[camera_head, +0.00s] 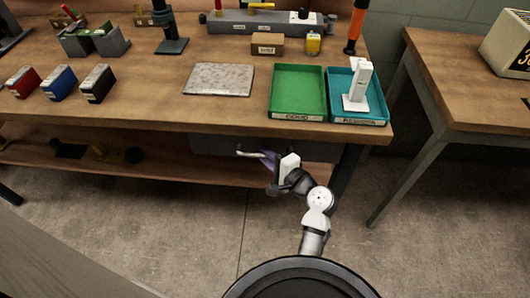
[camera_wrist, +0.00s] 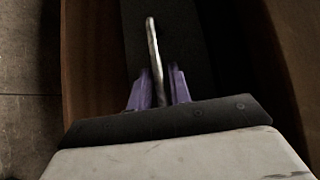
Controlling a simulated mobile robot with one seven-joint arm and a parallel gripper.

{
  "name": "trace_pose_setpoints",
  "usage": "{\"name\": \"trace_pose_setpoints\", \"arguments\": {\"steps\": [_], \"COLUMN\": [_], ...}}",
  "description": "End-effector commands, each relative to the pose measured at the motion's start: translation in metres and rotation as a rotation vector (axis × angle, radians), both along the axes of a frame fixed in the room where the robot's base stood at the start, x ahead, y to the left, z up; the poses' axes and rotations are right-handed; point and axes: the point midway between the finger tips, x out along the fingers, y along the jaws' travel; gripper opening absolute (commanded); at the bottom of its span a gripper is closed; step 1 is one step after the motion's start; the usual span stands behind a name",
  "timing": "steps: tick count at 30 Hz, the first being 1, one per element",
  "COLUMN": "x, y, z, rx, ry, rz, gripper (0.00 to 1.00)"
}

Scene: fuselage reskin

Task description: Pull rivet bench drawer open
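The rivet bench drawer (camera_head: 215,145) is a dark grey box front under the right part of the bench top, and it looks closed. Its pale bar handle (camera_head: 246,153) sticks out at the front. My gripper (camera_head: 268,158) is at the handle's right part, below the bench edge. In the wrist view, the handle (camera_wrist: 153,45) runs between the two purple fingers of my gripper (camera_wrist: 160,88). The fingers are close together on either side of the bar and look shut on it. The exact contact is dark and hard to see.
The wooden bench top (camera_head: 150,100) overhangs the drawer, with a lower shelf (camera_head: 170,170) beneath. A green tray (camera_head: 298,68) and a teal tray (camera_head: 374,110) stand above. A second table (camera_head: 460,100) is at the right. The concrete floor (camera_head: 150,225) in front is clear.

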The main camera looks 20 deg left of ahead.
Motion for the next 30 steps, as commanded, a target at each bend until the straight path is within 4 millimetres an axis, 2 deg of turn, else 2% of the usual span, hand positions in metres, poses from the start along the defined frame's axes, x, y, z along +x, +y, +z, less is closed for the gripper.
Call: {"name": "trace_pose_setpoints", "arguments": {"steps": [3,12,17,30], "x": [0.0027,0.0039,0.0038,0.003], "y": [0.0067,0.008,0.0078,0.0073], "z": [-0.0009,-0.0017,-0.0017,-0.0016], "rx": [-0.001,-0.001,-0.001,-0.001], "ry": [0.0,0.0,0.0,0.0], "rz": [0.002,0.0,0.0,0.0], "gripper": [0.2,0.2,0.0,0.0]}}
